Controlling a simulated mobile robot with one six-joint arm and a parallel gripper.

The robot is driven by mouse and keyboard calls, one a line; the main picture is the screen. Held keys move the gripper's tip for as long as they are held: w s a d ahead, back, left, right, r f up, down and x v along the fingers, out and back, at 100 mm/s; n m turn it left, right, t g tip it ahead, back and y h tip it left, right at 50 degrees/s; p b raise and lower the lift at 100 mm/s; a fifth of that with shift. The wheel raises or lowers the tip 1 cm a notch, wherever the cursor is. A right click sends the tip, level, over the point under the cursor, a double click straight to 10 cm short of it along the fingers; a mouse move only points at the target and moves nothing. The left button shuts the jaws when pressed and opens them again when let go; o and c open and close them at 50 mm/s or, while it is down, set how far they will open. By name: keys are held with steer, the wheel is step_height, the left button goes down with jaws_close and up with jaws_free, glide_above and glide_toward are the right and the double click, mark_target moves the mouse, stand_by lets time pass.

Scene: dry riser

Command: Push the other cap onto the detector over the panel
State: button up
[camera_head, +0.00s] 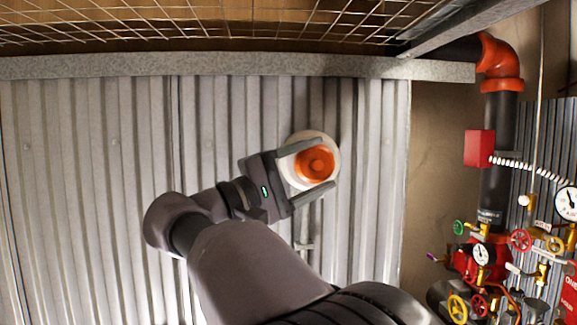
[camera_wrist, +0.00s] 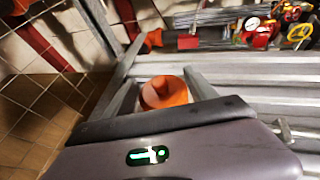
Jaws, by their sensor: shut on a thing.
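The orange cap (camera_head: 315,164) is between the two fingers of my gripper (camera_head: 328,163), which is shut on it. A white round disc, seemingly the detector (camera_head: 297,178), shows around the cap in the head view, in front of the corrugated grey metal. I cannot tell whether cap and disc touch. In the wrist view the orange cap (camera_wrist: 163,92) also sits between the fingers of my gripper (camera_wrist: 163,62). The white disc cannot be made out there.
Corrugated metal sheeting (camera_head: 100,180) fills the left and middle. A wire mesh (camera_head: 200,20) and a metal beam (camera_head: 180,66) run along the top. On the right are a dark pipe with an orange elbow (camera_head: 499,65), a red box (camera_head: 479,148), and several gauges and valves.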

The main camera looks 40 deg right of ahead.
steer(key=shift+w+d, duration=0.1)
steer(key=shift+w, duration=0.1)
steer(key=o, duration=1.4)
steer(key=b+v, duration=0.3)
steer(key=v, duration=0.9)
steer(key=shift+b, duration=0.3)
